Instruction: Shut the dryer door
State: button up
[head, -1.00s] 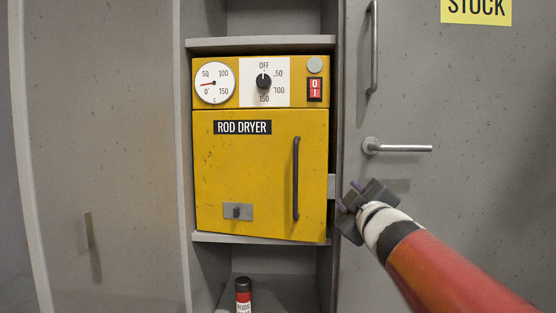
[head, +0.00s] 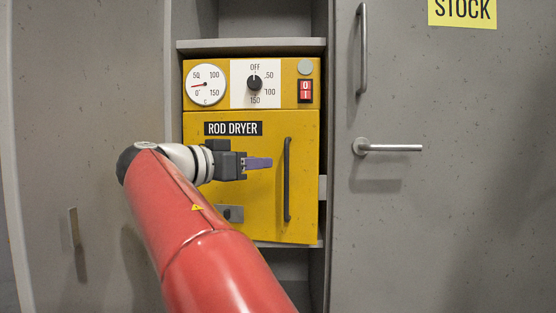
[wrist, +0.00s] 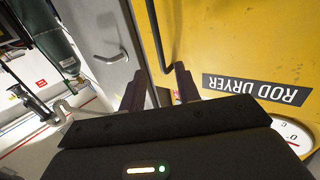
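The yellow rod dryer door (head: 230,185) fills the front of the dryer below its control panel. It looks nearly closed, its lower edge sloping down to the right; I cannot tell whether it is fully shut. Its dark vertical handle (head: 287,180) is near the right edge and also shows in the wrist view (wrist: 167,35). My gripper (head: 262,162) is in front of the door, just left of the handle, with its fingers pointing right. In the wrist view its two fingers (wrist: 159,88) are apart with nothing held. I cannot tell whether they touch the door. My arm hides the door's lower left.
The control panel (head: 218,98) has a gauge, a dial and a red switch. A grey bracket (head: 323,187) sits right of the door. A grey stock cabinet door with a lever handle (head: 388,147) stands to the right. Grey shelf walls enclose the dryer.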

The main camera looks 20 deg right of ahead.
aim_at(285, 156)
jog(key=x, duration=0.3)
jog(key=r+p+x, duration=0.1)
jog(key=x, duration=0.2)
jog(key=shift+r+p, duration=0.1)
jog(key=shift+p, duration=0.2)
jog(key=shift+w+d, duration=0.3)
jog(key=shift+d, duration=0.3)
grip_shut()
